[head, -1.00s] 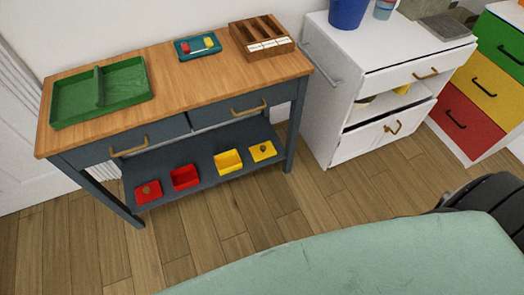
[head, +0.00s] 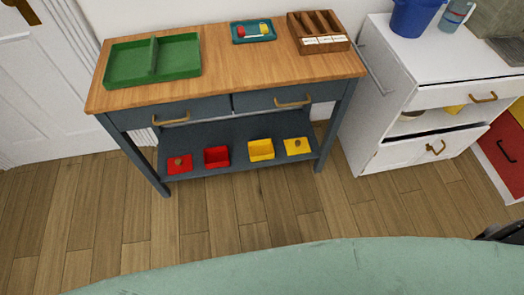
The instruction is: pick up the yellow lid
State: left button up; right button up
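The yellow lid (head: 298,146), flat with a small brown knob, lies on the lower shelf (head: 227,136) of the dark blue-grey table, at the right end. A yellow open box (head: 261,150) stands just left of it. Farther left on the same shelf are a red open box (head: 217,158) and a red lid (head: 180,165) with a brown knob. The lid lies apart from the yellow box. Neither of my grippers shows in the head view.
The wooden tabletop (head: 225,75) above the shelf holds a green divided tray (head: 112,66), a small teal tray (head: 240,37) and a brown compartment box (head: 343,43). A white cabinet (head: 388,75) stands close on the right. Wooden floor (head: 225,215) is clear in front. A pale green surface (head: 290,272) fills the bottom.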

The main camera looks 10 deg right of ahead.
aim_at(296, 146)
jog(key=i+l+z, duration=0.15)
jog(key=l+z, duration=0.2)
jog(key=i+l+z, duration=0.15)
jog(key=l+z, duration=0.2)
jog(key=l, duration=0.1)
